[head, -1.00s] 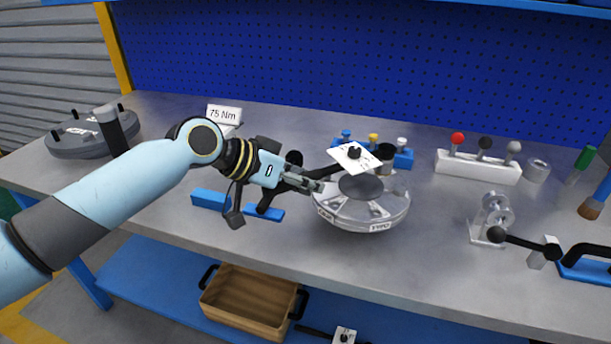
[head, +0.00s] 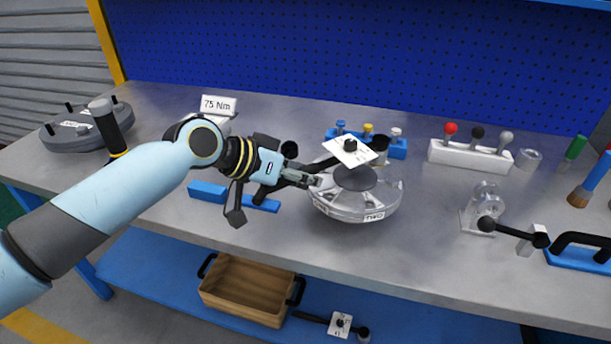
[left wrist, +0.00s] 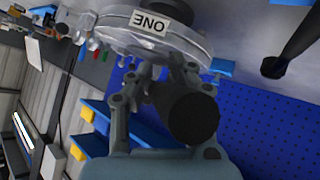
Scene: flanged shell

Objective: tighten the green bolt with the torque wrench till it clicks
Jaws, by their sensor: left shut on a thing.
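My left gripper (head: 312,180) is shut on the torque wrench (head: 325,163), a black bar. The wrench's far end carries a white tag plate (head: 351,152) with a black knob, above the silver flanged shell (head: 345,210). The shell has labels on its rim; one reads TWO. I cannot make out the green bolt; the tag and wrench cover part of the shell's top. My right gripper is not in view.
A 75 Nm sign (head: 218,105) stands behind my arm. A blue rack (head: 398,150) with blue, yellow and white-topped pieces is behind the shell. A white block (head: 470,157) with knobs and a clear bracket (head: 483,212) are right. A wooden crate (head: 245,290) is on the lower shelf.

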